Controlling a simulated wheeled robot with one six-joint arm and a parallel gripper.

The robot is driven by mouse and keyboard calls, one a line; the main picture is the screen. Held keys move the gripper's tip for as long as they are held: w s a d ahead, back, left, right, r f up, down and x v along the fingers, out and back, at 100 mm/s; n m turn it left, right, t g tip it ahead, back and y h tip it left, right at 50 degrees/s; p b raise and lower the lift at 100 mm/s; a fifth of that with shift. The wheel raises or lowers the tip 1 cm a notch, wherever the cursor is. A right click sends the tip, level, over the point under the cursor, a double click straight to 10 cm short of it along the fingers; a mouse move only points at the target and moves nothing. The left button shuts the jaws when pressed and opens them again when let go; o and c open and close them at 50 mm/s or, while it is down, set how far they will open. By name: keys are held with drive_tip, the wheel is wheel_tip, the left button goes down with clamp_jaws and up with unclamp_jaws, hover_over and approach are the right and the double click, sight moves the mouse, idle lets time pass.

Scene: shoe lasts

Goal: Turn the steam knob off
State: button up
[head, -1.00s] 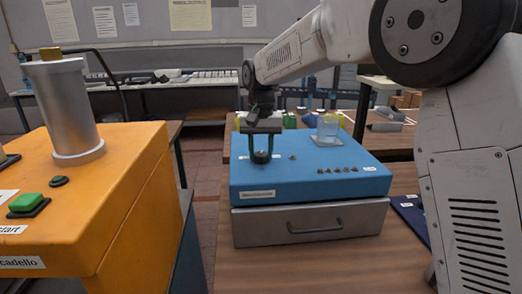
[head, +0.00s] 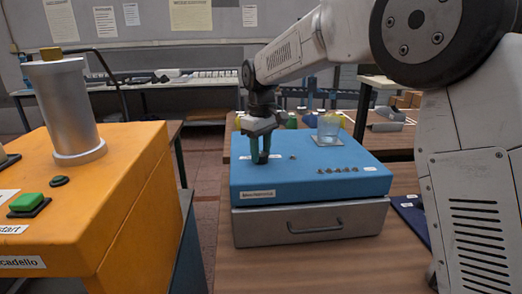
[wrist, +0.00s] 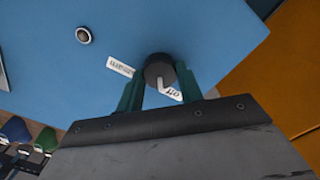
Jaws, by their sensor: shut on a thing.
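The steam knob (wrist: 159,71) is a dark round knob with a pale pointer mark, on top of the blue machine (head: 300,190). In the wrist view its pointer is at the "off" label (wrist: 174,94), and a second label (wrist: 120,66) lies to its left. My gripper (head: 260,158) points down onto the blue top, and in the wrist view my gripper (wrist: 159,82) has its green fingers on either side of the knob, shut on it.
A small round button (wrist: 83,35) sits on the blue top near the knob. A glass (head: 328,126) stands on a square coaster behind. A row of small dark knobs (head: 340,169) runs along the top's right side. The orange machine (head: 120,200) stands at the left.

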sight(261, 153)
drive_tip(key=shift+n, duration=0.8)
drive_tip(key=o, duration=1)
wheel_tip(261, 153, up, 8)
drive_tip(key=shift+f, duration=0.1)
